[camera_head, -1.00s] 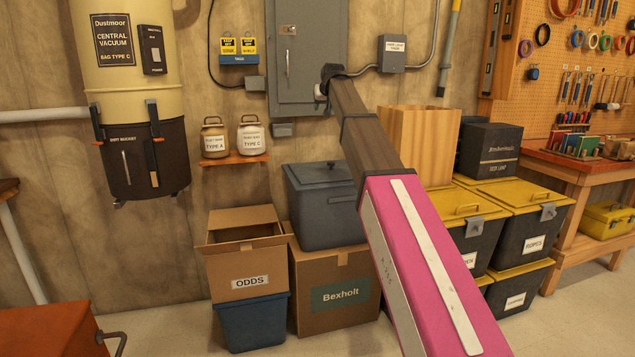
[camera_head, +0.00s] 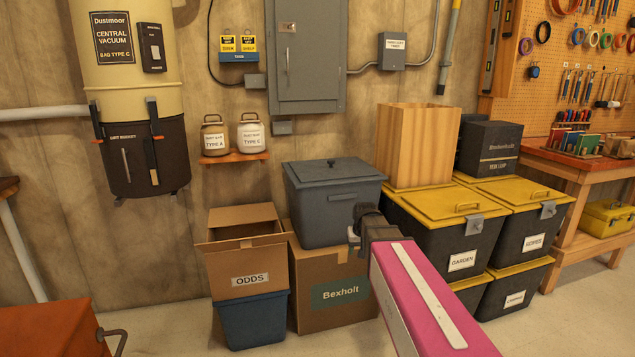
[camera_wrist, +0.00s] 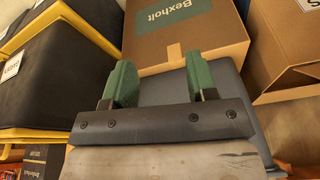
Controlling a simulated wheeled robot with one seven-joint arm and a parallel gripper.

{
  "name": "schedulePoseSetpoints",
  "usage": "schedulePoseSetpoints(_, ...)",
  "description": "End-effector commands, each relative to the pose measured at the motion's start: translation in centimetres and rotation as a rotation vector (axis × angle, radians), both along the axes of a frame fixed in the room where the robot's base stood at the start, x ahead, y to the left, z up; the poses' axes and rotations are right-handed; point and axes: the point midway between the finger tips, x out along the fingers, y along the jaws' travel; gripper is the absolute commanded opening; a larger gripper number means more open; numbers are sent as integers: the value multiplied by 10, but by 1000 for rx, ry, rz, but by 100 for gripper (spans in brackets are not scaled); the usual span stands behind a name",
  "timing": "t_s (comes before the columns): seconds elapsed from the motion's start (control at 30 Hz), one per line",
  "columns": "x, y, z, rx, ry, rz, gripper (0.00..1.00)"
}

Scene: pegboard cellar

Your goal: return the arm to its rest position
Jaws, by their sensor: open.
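My arm, with its pink casing, reaches up from the lower right in the head view. Its dark wrist end (camera_head: 368,225) is in front of the grey lidded bin (camera_head: 325,205) and the Bexholt box (camera_head: 318,262); the fingers are not clear there. In the wrist view my gripper (camera_wrist: 162,78) has two green fingers spread apart with nothing between them. The Bexholt box (camera_wrist: 170,35) lies past the fingertips, and the grey bin's surface (camera_wrist: 165,90) shows between the fingers. I cannot tell the distance to either.
Black bins with yellow lids (camera_head: 445,210) are stacked to the right of my arm, with a wooden box (camera_head: 418,145) on top. The ODDS carton (camera_head: 245,265) stands left on a blue tub (camera_head: 250,322). A shelf (camera_head: 235,158) holds two jars. Floor shows at lower left (camera_head: 170,325).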

Motion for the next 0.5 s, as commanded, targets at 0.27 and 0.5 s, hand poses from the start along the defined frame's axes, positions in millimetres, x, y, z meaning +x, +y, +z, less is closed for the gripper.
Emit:
schedulePoseSetpoints(0.27, -119, -26, -81, -14, 163, -37, 52)
schedulePoseSetpoints(0.5, -179, -36, -115, -19, 249, -55, 52)
